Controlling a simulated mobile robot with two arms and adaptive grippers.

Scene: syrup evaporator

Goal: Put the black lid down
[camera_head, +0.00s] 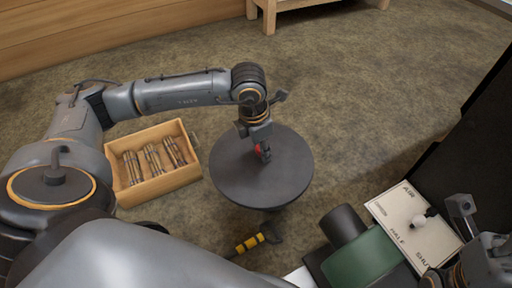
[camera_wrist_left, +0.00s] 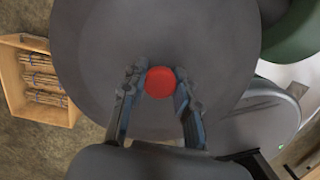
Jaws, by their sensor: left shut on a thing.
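The black lid (camera_head: 235,180) is a round dark disc with a red knob (camera_wrist_left: 159,82) at its middle. My left gripper (camera_head: 264,153) comes down from above and is shut on the red knob, with one finger on each side in the left wrist view. The lid looks level and fills much of that view (camera_wrist_left: 205,45). What lies right under it is mostly hidden, so I cannot tell whether it hangs free or touches something. My right gripper (camera_head: 462,225) is partly in view at the lower right; its fingertips are not clear.
A wooden crate (camera_head: 160,198) with bundled sticks stands left of the lid. A yellow-and-black handled tool (camera_head: 249,244) lies below it. At the right are a dark cylinder (camera_head: 343,225), a green part (camera_head: 365,260) and a plate (camera_head: 392,215) marked AIR, HALF, SHUT.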

